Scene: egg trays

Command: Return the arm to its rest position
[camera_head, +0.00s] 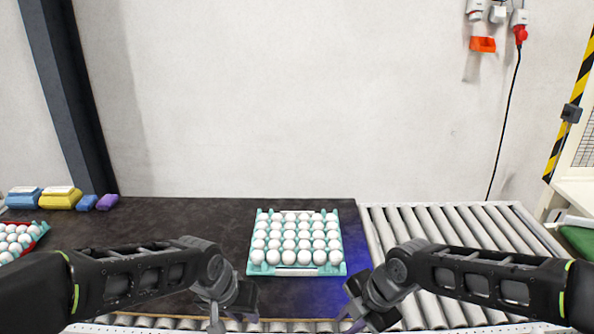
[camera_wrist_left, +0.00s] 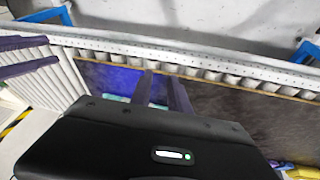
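My left gripper (camera_head: 234,318) hangs at the bottom of the head view, in front of the dark table's near edge. In the left wrist view its two dark fingers (camera_wrist_left: 162,88) stand apart with nothing between them. My right gripper (camera_head: 352,312) hangs to the right of it at a similar height. Its two fingers (camera_wrist_left: 24,55) show at the left edge of the left wrist view, apart and empty. A turquoise tray (camera_head: 256,270) full of white eggs stands on the table beyond both grippers, and neither touches it.
A roller conveyor (camera_head: 437,222) lies right of the dark table (camera_head: 180,222). A red tray (camera_head: 40,229) with eggs is at the far left, near blue and yellow packs (camera_head: 60,201) and a purple one (camera_head: 107,202). The table between the trays is clear.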

